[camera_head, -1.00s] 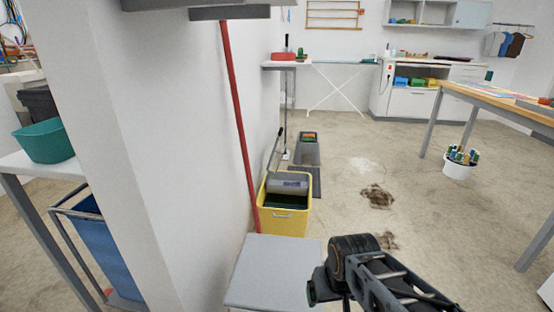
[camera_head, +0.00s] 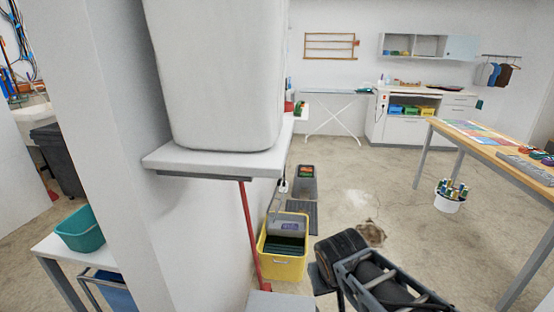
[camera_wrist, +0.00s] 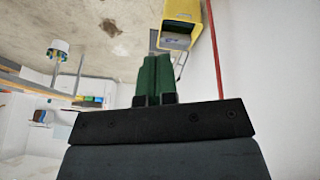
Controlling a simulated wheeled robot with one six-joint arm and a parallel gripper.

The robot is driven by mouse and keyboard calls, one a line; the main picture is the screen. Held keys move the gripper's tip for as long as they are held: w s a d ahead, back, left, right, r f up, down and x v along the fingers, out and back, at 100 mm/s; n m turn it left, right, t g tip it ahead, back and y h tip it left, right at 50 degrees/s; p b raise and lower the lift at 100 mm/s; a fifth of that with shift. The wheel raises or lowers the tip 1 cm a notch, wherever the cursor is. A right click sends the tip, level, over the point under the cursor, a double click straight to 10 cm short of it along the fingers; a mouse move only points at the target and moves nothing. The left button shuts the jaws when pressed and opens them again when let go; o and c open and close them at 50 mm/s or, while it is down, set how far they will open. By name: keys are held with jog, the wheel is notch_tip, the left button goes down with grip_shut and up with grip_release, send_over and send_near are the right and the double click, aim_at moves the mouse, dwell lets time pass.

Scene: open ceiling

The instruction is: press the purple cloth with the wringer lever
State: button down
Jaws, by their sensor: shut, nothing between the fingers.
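A yellow bucket (camera_head: 283,270) stands on the floor by the white wall. A grey wringer (camera_head: 288,222) sits on it, with a dark opening in front. It also shows at the top of the wrist view (camera_wrist: 182,10), where a thin lever (camera_wrist: 181,66) slants beside it. In the head view the shelf hides most of the lever. I cannot make out the purple cloth. My gripper (camera_wrist: 155,78), with green fingers, is shut and empty. It is in the air, apart from the bucket and lever. The head view shows my arm at lower right but not the fingertips.
A wall shelf (camera_head: 215,160) with a large white container (camera_head: 215,75) juts out above the bucket. A red pole (camera_head: 250,225) leans beside it. A grey box (camera_head: 305,180) stands behind. A wooden table (camera_head: 500,160) and white pail (camera_head: 449,197) are right. Open floor lies between.

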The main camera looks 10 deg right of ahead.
jog(key=s+r+g+y+p, duration=0.1)
jog(key=s+r+p, duration=0.2)
jog(key=r+p, duration=0.9)
notch_tip(320, 180, up, 2)
jog(key=shift+s+a+r+y+p, duration=0.2)
jog(key=shift+s+a+y+p, duration=0.05)
jog(key=shift+s+y+p, duration=0.15)
jog(key=shift+s, duration=0.1)
